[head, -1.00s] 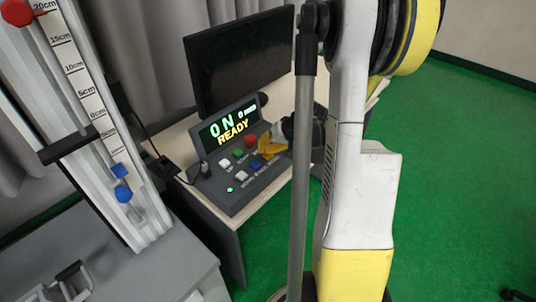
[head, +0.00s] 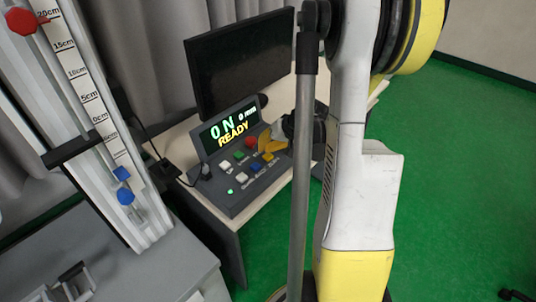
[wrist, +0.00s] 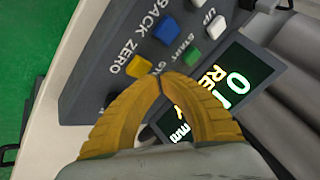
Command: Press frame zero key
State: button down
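The control box (head: 235,195) stands on the side table. Its yellow key (head: 268,156) is at the right end of the front row. In the wrist view this yellow key (wrist: 139,66) lies beside the label ZERO, with a blue key (wrist: 167,31) beside BACK. My gripper (wrist: 160,80) has its yellow fingertips together, with nothing visible between them. The tips appear over the box, close beside the yellow key, which is uncovered. I cannot tell their height. In the head view my gripper (head: 269,140) is partly behind a grey rod of my arm.
Green (head: 238,154), red (head: 250,142) and white (head: 224,168) keys are close by on the box. A dark monitor (head: 240,60) stands behind it. The drop tower (head: 95,110) is at the left. Green floor (head: 455,180) lies open at the right.

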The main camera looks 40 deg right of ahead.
aim_at(263, 155)
jog(key=shift+r+p, duration=1.85)
jog(key=shift+r, duration=0.65)
jog(key=shift+w+a+r, duration=0.1)
jog(key=shift+a+r, duration=0.1)
jog(key=shift+a, duration=0.1)
jog(key=a+r+n, duration=0.2)
jog(key=a+r, duration=0.4)
jog(key=a, duration=0.3)
jog(key=s+a+r+n, duration=0.2)
jog(key=s+a+r, duration=0.2)
jog(key=a, duration=0.5)
jog(key=s+a+r+n+h, duration=0.1)
jog(key=s+a+r+n, duration=0.1)
jog(key=s+a, duration=0.7)
jog(key=shift+a+r+n, duration=0.4)
jog(key=shift+a+r, duration=0.2)
jog(key=shift+r, duration=0.25)
